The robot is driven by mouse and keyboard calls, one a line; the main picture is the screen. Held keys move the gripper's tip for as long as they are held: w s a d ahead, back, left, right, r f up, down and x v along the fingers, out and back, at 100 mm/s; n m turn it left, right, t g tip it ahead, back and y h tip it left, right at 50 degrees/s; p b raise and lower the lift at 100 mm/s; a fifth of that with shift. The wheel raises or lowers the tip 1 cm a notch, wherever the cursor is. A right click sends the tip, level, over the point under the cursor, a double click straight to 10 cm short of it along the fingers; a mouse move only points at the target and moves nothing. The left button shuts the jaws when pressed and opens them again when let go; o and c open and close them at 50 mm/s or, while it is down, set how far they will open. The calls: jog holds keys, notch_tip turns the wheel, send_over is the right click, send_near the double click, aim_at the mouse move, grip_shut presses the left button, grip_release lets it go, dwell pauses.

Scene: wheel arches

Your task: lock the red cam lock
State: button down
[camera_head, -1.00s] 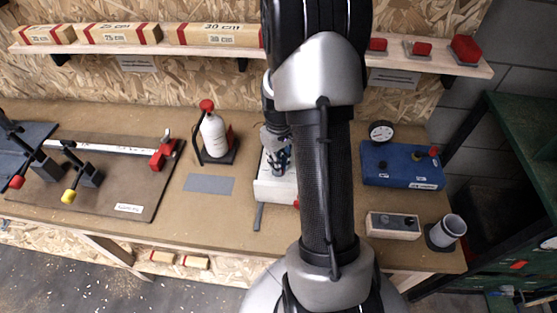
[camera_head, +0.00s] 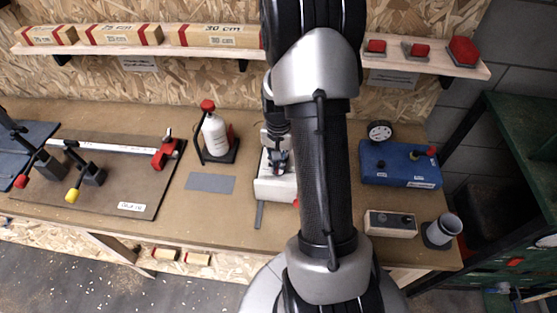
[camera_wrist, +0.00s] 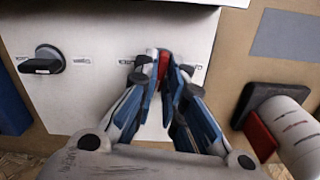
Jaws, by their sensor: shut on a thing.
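The red cam lock (camera_wrist: 163,66) is on the face of a white box, between my gripper's fingertips. My gripper (camera_wrist: 161,72) is shut on it, and the fingers hide much of its sides. In the head view my gripper (camera_head: 277,162) is over the white box (camera_head: 268,190), and my arm hides the box's right part. The box's pale face also shows in the wrist view (camera_wrist: 110,30). Small printed labels flank the red lock, partly covered by the fingers. A black cam lock (camera_wrist: 42,65) sits apart, to the left on the same face.
A white bottle (camera_head: 214,135) in a stand is left of the box, with a grey mat (camera_head: 210,183) in front. A blue box (camera_head: 400,165) with a gauge, a small switch box (camera_head: 391,223) and a grey cup (camera_head: 443,230) stand right of my arm.

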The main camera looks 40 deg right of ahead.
jog(key=m, duration=0.7)
jog(key=shift+p, duration=0.35)
jog(key=m, duration=0.6)
jog(key=shift+m, duration=0.4)
jog(key=c, duration=1.7)
grip_release()
notch_tip(320, 180, up, 12)
jog(key=shift+r, duration=0.1)
